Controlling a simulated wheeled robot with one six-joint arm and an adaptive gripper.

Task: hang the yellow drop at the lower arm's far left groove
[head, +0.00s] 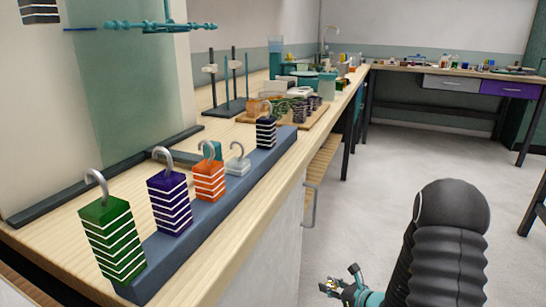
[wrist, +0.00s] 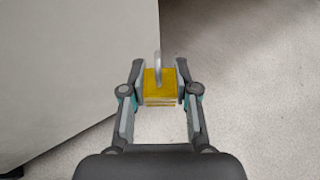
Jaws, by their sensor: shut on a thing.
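The yellow drop (wrist: 159,86) is a yellow block with white stripes and a grey hook on top. My gripper (wrist: 160,92) is shut on its sides in the wrist view, with the hook standing up between the fingers. In the head view my gripper (head: 342,284) is low, over the floor to the right of the bench; the drop shows there only as a small yellow spot (head: 331,284). A teal horizontal arm (head: 150,26) with knobs or grooves is at the upper left, far from my gripper. Its upper surroundings are cut off, so I cannot tell which arm it is.
A striped dark block (head: 39,12) is at the upper left. Floor right of the bench is clear.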

